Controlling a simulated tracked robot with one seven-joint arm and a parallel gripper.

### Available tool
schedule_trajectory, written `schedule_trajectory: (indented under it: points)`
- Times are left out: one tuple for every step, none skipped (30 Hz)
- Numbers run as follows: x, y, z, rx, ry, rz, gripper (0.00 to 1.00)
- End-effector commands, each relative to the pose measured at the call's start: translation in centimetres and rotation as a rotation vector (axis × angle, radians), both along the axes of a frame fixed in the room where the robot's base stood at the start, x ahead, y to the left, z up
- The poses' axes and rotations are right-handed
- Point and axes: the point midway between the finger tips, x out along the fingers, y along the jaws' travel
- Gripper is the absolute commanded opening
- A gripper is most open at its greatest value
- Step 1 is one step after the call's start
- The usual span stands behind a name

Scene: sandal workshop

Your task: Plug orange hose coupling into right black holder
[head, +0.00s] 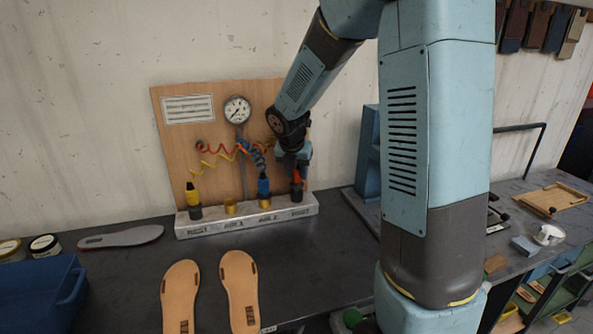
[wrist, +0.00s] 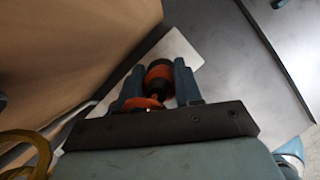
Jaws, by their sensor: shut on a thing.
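The orange hose coupling (head: 297,178) is upright at the right end of the pale rail, directly above the right black holder (head: 296,194). My gripper (head: 298,170) is shut on it from above. In the wrist view the orange coupling (wrist: 158,74) lies between my two blue fingers (wrist: 160,85), in line with the black holder (wrist: 157,64) just beyond it. The two look in contact or nearly so; I cannot tell how deep the coupling sits. The orange hose (head: 222,151) coils left to the wooden board.
The rail (head: 245,225) also bears a yellow coupling (head: 192,194) in the left black holder, a blue coupling (head: 263,184) beside mine, and brass sockets. The wooden board (head: 175,140) with its gauge (head: 237,110) stands close behind. Sandal soles (head: 240,285) lie in front.

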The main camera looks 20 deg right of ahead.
Motion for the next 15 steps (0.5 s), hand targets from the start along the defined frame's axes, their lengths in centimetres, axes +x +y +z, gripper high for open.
schedule_trajectory:
  points:
    - [-0.01,0.00,-0.09,0.000,0.000,0.000,0.01]
    - [0.00,0.00,-0.13,0.000,0.000,0.000,0.01]
    - [0.00,0.00,-0.20,0.000,0.000,0.000,0.01]
    - [0.00,0.00,-0.24,0.000,0.000,0.000,0.01]
    - [0.01,0.01,-0.29,0.000,0.000,0.000,0.01]
    - [0.02,0.00,-0.35,-0.001,-0.001,0.000,0.01]
    - [0.02,0.00,-0.40,-0.001,-0.001,0.000,0.01]
    - [0.02,0.00,-0.45,-0.001,-0.001,0.000,0.01]
    - [0.02,0.00,-0.51,-0.001,-0.001,0.000,0.01]
    - [0.03,-0.01,-0.56,-0.001,-0.001,0.000,0.01]
    - [0.02,0.00,-0.61,-0.001,-0.001,0.000,0.01]
    - [0.03,0.00,-0.67,0.000,-0.001,0.000,0.01]
    - [0.03,0.00,-0.72,0.000,-0.001,0.000,0.01]
    - [0.04,0.00,-0.77,-0.001,-0.001,0.000,0.01]
    - [0.04,0.00,-0.84,-0.001,-0.001,0.000,0.01]
